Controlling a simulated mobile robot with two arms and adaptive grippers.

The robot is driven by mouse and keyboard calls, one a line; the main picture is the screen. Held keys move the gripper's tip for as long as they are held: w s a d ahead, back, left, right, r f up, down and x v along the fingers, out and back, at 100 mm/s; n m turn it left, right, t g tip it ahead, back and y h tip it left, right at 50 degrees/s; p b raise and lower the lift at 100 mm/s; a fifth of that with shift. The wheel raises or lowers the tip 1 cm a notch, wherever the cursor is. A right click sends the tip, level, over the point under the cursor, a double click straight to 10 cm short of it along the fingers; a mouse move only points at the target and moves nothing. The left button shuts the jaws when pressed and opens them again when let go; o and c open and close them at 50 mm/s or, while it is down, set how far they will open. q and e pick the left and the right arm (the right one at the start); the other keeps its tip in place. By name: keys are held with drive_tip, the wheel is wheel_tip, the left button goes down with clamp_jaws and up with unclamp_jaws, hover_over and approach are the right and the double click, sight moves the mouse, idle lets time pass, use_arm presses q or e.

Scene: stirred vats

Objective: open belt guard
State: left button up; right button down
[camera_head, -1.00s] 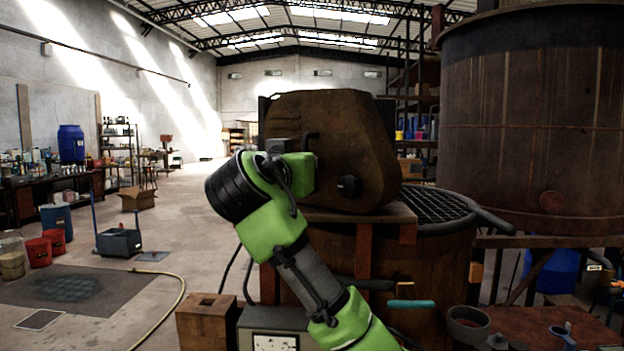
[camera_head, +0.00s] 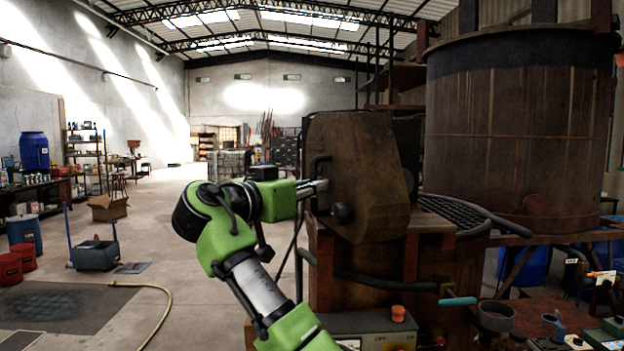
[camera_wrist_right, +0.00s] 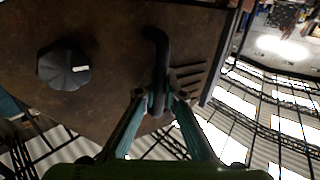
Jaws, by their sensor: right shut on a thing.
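The belt guard (camera_head: 365,175) is a rusty brown cover above the drum in the head view. A dark bar handle (camera_head: 319,166) and a round black knob (camera_head: 341,213) sit on its face. The guard stands at an angle, with the handle near its left edge. My right gripper (camera_head: 320,187) is shut on the handle. In the right wrist view, the fingers (camera_wrist_right: 157,98) close around the dark handle (camera_wrist_right: 157,50), with the knob (camera_wrist_right: 64,67) to the left on the guard's face (camera_wrist_right: 105,30). The fingers partly hide the handle. My left gripper is out of view.
A drum with a dark grate (camera_head: 455,210) is right of the guard, with a large rusty vat (camera_head: 520,130) behind. A control box with an orange button (camera_head: 398,313) sits below. A teal-ended lever (camera_head: 457,301) sticks out nearby. The floor to the left is mostly clear.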

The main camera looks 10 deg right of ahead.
drive_tip(key=shift+a+r, duration=0.1)
drive_tip(key=shift+a, duration=0.25)
drive_tip(key=c, duration=2.4)
unclamp_jaws()
drive_tip(key=shift+w, duration=0.1)
drive_tip(key=v, duration=1.2)
drive_tip(key=shift+w+a, duration=0.1)
drive_tip(key=shift+a, duration=0.1)
